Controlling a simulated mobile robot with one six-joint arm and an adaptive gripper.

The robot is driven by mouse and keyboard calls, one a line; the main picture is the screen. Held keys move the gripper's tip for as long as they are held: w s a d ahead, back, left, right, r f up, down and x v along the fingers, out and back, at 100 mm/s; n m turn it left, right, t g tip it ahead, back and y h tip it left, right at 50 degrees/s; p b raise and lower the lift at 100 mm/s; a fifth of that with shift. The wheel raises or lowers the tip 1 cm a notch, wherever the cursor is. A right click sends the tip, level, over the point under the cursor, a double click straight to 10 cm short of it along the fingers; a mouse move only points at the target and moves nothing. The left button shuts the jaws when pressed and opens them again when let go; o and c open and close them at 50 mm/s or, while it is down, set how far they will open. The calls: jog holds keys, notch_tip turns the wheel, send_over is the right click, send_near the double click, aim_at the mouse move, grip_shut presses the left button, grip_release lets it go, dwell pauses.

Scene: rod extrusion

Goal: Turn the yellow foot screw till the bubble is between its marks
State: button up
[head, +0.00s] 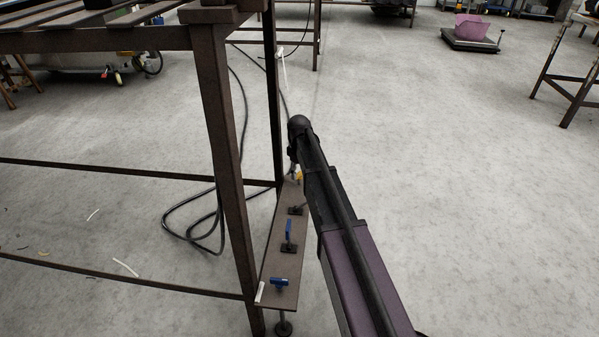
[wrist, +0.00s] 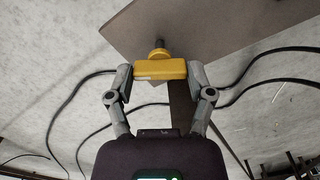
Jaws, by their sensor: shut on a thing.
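The yellow foot screw (wrist: 160,69) has a bar-shaped head and a dark threaded stem, which meets a brown plate (wrist: 215,28) in the wrist view. My gripper (wrist: 160,76) is shut on the head, one finger at each end. In the head view only a small yellow patch (head: 299,175) shows beside my arm, near the far end of the brown plate (head: 272,262); my arm hides most of that area. I cannot make out a bubble or its marks in either view.
Blue-handled parts (head: 289,232) (head: 280,283) stand along the plate. A brown steel frame leg (head: 222,140) rises close to its left. Black cables (head: 190,222) lie on the floor behind it. The floor to the right of my arm (head: 480,210) is clear.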

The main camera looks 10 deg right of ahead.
jog(key=n, duration=0.3)
jog(key=shift+n, duration=0.3)
jog(key=shift+s, duration=0.1)
dwell(0.3)
jog(key=o, duration=1.1)
